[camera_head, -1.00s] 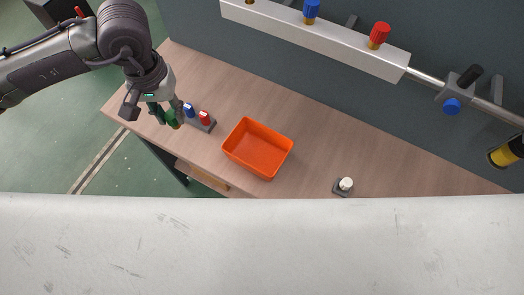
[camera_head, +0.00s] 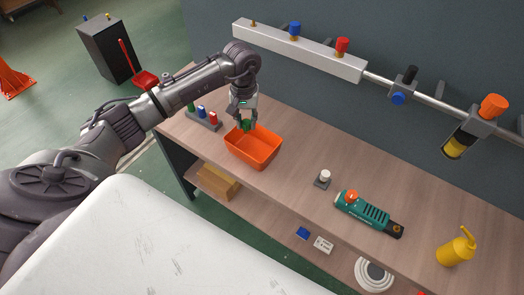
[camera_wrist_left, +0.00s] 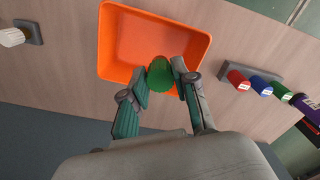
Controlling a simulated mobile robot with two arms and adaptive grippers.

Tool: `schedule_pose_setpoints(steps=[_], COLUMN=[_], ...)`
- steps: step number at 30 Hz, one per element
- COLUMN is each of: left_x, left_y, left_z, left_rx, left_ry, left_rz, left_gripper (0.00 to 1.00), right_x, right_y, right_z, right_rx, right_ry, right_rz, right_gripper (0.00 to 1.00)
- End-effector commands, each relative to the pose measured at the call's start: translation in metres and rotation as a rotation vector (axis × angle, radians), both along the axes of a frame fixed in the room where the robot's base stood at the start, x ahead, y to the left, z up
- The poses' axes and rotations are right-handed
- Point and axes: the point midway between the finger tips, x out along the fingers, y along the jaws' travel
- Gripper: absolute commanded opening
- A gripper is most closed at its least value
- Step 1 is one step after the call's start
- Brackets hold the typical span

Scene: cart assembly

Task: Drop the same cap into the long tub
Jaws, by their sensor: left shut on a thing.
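My left gripper (camera_head: 246,124) is shut on a green cap (camera_wrist_left: 160,80). In the left wrist view the gripper's two fingers (camera_wrist_left: 160,72) pinch the cap from both sides. The orange tub (camera_head: 266,156) stands on the wooden workbench and also shows in the left wrist view (camera_wrist_left: 115,45). In the head view the cap is at the tub's back left rim; in the wrist view it overlaps the tub's near wall. Its exact height over the rim cannot be told. My right gripper is not in view.
A grey rack (camera_head: 196,121) with several coloured caps stands left of the tub. A white knob (camera_head: 325,175), a green tool (camera_head: 365,212) and a yellow bottle (camera_head: 456,246) are to the right. A white rail (camera_head: 300,52) runs along the back. The tub's inside looks empty.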

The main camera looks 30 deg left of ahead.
Motion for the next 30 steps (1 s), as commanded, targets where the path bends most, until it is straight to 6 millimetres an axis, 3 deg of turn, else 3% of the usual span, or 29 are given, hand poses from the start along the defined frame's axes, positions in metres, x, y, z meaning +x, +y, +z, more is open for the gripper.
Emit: schedule_pose_setpoints(steps=[6, 12, 24, 25, 30], left_x=[-0.001, 0.000, 0.000, 0.000, 0.000], left_y=[-0.001, -0.001, -0.001, -0.001, -0.001], left_z=[-0.030, -0.046, -0.050, -0.050, -0.050], left_rx=[-0.001, 0.000, 0.000, 0.000, 0.000], left_ry=[0.003, 0.001, 0.000, 0.000, 0.000], left_rz=[-0.001, 0.000, -0.002, -0.002, -0.001], left_gripper=[0.00, 0.00, 0.00, 0.33, 0.58], right_x=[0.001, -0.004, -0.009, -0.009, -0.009], right_y=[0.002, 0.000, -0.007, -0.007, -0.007], right_z=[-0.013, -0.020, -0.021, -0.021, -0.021], right_rx=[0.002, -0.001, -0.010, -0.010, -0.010], right_ry=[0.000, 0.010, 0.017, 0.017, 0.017], right_rz=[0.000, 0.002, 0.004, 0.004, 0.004], right_gripper=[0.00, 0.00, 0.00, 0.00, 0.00])
